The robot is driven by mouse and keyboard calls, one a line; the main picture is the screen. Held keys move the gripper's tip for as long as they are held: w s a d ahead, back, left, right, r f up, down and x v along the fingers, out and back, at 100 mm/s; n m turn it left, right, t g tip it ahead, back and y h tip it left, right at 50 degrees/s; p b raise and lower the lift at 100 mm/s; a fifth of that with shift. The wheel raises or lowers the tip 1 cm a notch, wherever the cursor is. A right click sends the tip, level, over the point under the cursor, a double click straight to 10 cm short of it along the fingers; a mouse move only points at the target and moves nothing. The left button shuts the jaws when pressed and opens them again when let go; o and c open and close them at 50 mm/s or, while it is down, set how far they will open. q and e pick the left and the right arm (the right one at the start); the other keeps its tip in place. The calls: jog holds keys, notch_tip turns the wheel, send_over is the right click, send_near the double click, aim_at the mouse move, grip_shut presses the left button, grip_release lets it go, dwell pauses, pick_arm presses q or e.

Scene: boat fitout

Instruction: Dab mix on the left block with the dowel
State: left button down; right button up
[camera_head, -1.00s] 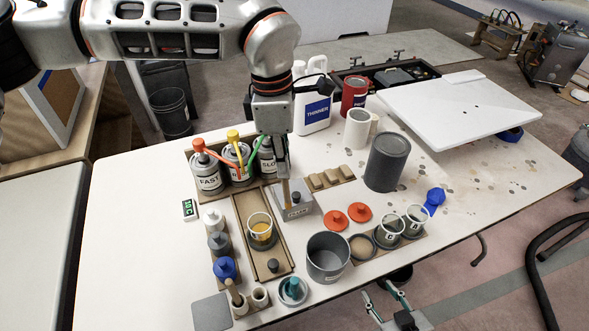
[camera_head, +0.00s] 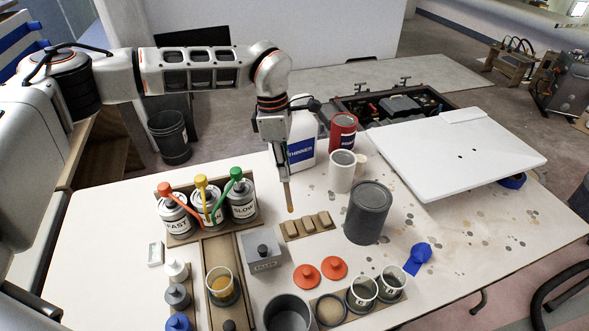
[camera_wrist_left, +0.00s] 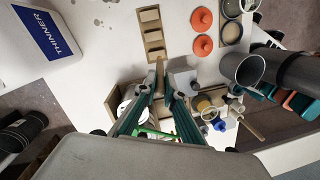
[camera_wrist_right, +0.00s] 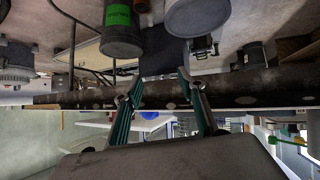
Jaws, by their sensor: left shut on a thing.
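My left gripper (camera_head: 277,152) is shut on a thin wooden dowel (camera_head: 289,195), which points down with an amber-coloured tip. The dowel also shows between the fingers in the left wrist view (camera_wrist_left: 160,72). Its tip appears just behind the left block (camera_head: 291,229), the leftmost of three tan blocks on a wooden strip; contact cannot be told. The left block also shows in the left wrist view (camera_wrist_left: 156,54). A clear cup of amber mix (camera_head: 219,281) stands in a wooden tray. My right gripper (camera_wrist_right: 162,95) is open and empty, outside the head view.
A grey box (camera_head: 262,251) stands left of the blocks. Orange lids (camera_head: 307,276) lie in front, a dark grey can (camera_head: 368,212) to the right. Behind are a white cup (camera_head: 341,172), a red can (camera_head: 342,132) and the thinner jug (camera_head: 301,150). Labelled cans (camera_head: 208,208) stand left.

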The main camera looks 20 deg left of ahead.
aim_at(285, 190)
pick_arm(q)
jog(key=shift+s+f+b, duration=0.1)
jog(key=shift+f+b, duration=0.2)
jog(key=shift+f, duration=0.05)
jog(key=shift+f+b, duration=0.65)
jog(key=shift+f, duration=0.1)
jog(key=shift+f+b, duration=0.75)
jog(key=shift+f, duration=0.2)
jog(key=shift+f+b, duration=0.55)
jog(key=shift+f, duration=0.3)
pick_arm(e)
jog(key=shift+y, duration=0.3)
jog(key=shift+a+f, duration=0.2)
jog(key=shift+f, duration=0.45)
jog(key=shift+a+f, duration=0.2)
jog(key=shift+f, duration=0.5)
jog(key=shift+a+f, duration=0.2)
jog(key=shift+f, duration=0.45)
pick_arm(q)
jog(key=shift+f+b, duration=0.35)
jog(key=shift+f, duration=0.3)
pick_arm(e)
jog(key=shift+f, duration=0.15)
jog(key=shift+r, duration=0.2)
